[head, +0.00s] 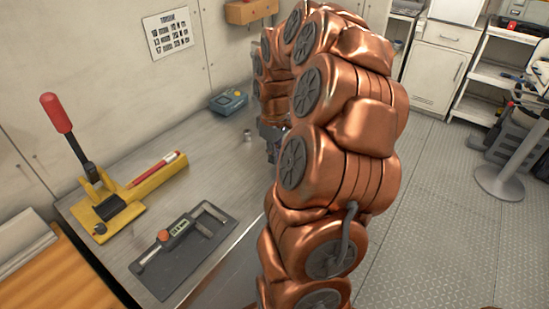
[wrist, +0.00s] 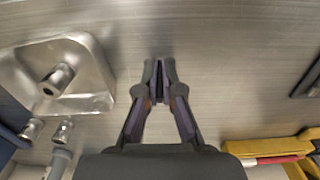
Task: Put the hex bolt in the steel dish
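The steel dish (wrist: 96,62) is a square, shallow metal tray at the left of the wrist view. A short metal piece that looks like the hex bolt (wrist: 58,79) is inside it, apart from my gripper; its head shape is too small to be sure. My gripper (wrist: 160,66) points down over bare bench to the right of the dish. Its fingers are together with nothing seen between them. In the head view my arm hides the dish and most of my gripper.
Small metal pieces (wrist: 32,130) and (wrist: 63,132) stand beside the dish; a small metal cylinder (head: 247,136) shows on the bench (head: 215,155). A blue box (head: 229,102), a yellow lever tool (head: 125,205) and a caliper on a dark mat (head: 190,260) lie around.

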